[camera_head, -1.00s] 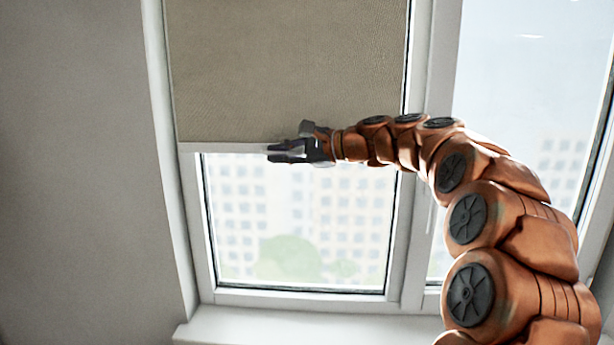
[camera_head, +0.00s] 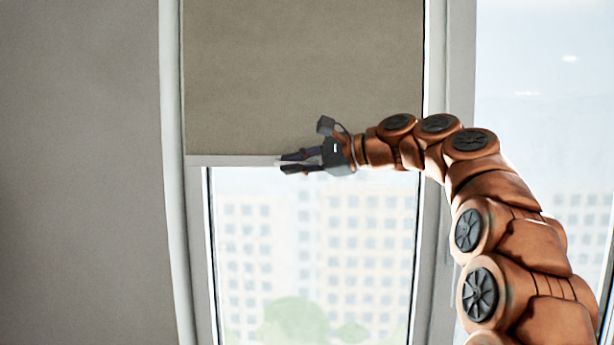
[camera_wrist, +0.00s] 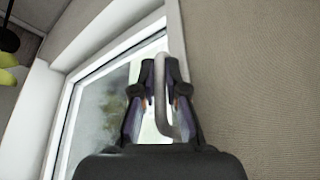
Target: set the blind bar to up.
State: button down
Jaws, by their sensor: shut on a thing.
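The blind bar (camera_head: 232,160) is a pale strip along the bottom edge of the beige blind (camera_head: 300,75), which covers the upper part of the left window pane. My gripper (camera_head: 282,162) is at the bar, near its middle, reaching in from the right. In the wrist view, my gripper (camera_wrist: 159,72) has its two fingers on either side of a pale, rounded handle-like part of the bar (camera_wrist: 161,100) and is shut on it. The fingers hide part of the bar in the head view.
The white window frame (camera_head: 437,200) stands right of the blind, with another pane beyond it. A grey wall (camera_head: 80,170) is at the left. Bare glass (camera_head: 310,240) lies below the bar. Yellow-green things (camera_wrist: 8,80) show at the wrist view's left edge.

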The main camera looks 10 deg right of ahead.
jog(key=shift+r, duration=0.45)
jog(key=c, duration=1.2)
grip_release()
jog(key=shift+d, duration=0.1)
jog(key=v, duration=1.2)
